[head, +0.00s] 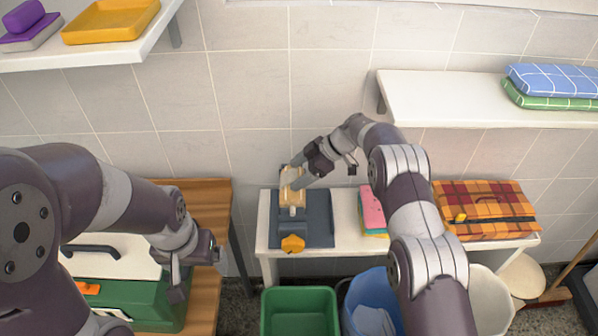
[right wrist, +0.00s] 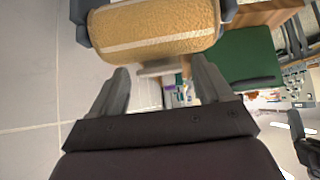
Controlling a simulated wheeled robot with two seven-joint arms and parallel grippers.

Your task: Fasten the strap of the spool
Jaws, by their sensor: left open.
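The spool (head: 292,186) is a yellow-tan roll held on a blue-grey stand (head: 318,222) on the white bench. In the right wrist view the spool (right wrist: 155,28) lies across the top between dark supports, with a pale strap (right wrist: 160,42) running along it. A short grey tab (right wrist: 162,69) sticks out below the roll. My right gripper (head: 296,176) is at the spool; in its wrist view its fingers (right wrist: 162,82) are apart on either side of the tab, with gaps showing. My left gripper (head: 180,282) is open and empty, over the green box.
An orange knob (head: 293,243) is at the stand's front. Pink folded cloths (head: 372,208) and a plaid bag (head: 485,209) lie to the right on the bench (head: 345,205). Green (head: 299,310) and blue (head: 370,300) bins stand below. A green box (head: 140,300) is at left.

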